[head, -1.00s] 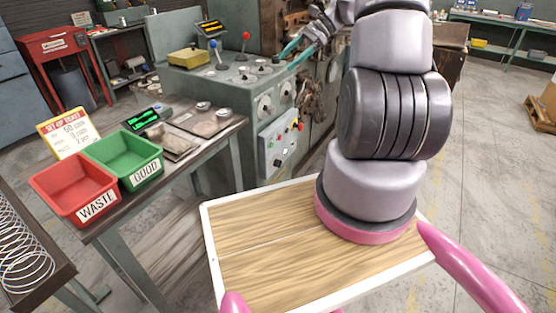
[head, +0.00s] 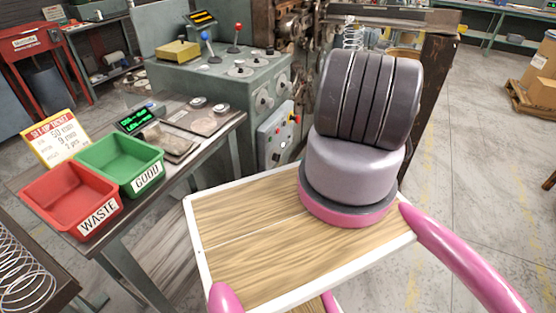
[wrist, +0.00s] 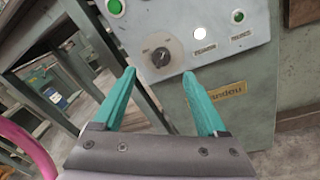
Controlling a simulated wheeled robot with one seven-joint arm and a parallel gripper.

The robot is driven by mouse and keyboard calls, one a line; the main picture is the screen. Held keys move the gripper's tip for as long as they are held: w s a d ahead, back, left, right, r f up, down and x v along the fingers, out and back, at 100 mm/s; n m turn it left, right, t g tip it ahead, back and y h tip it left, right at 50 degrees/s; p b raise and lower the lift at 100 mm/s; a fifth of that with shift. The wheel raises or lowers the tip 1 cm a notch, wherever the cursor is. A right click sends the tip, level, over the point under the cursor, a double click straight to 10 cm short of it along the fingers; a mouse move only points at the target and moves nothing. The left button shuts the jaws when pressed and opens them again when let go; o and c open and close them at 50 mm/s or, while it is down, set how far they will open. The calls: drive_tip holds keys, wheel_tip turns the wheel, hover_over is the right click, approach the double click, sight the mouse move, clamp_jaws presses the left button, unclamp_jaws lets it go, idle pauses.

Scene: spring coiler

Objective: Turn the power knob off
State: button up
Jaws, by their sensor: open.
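A black knob on a round grey dial (wrist: 162,54) sits on the grey control panel (wrist: 218,50) in the wrist view. Its pointer mark and label are too small to read. My gripper (wrist: 160,73) has two teal fingers, spread apart and empty. The knob shows between and just beyond the fingertips, with no visible contact. In the head view the panel (head: 271,148) is on the side of the green-grey machine (head: 222,78). My gripper does not show in the head view.
A green button (wrist: 115,8) and a white lamp (wrist: 200,33) are near the knob. A bench with a red waste bin (head: 72,195) and a green good bin (head: 121,163) stands left of the machine. Open floor lies to the right.

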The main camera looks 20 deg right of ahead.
sight(277, 158)
drive_tip(key=f+x, duration=0.1)
drive_tip(key=x, duration=0.9)
drive_tip(key=shift+a+f+m+t+h, duration=0.25)
drive_tip(key=shift+a+m+t+h, duration=0.05)
drive_tip(key=shift+m+t, duration=0.1)
clamp_jaws()
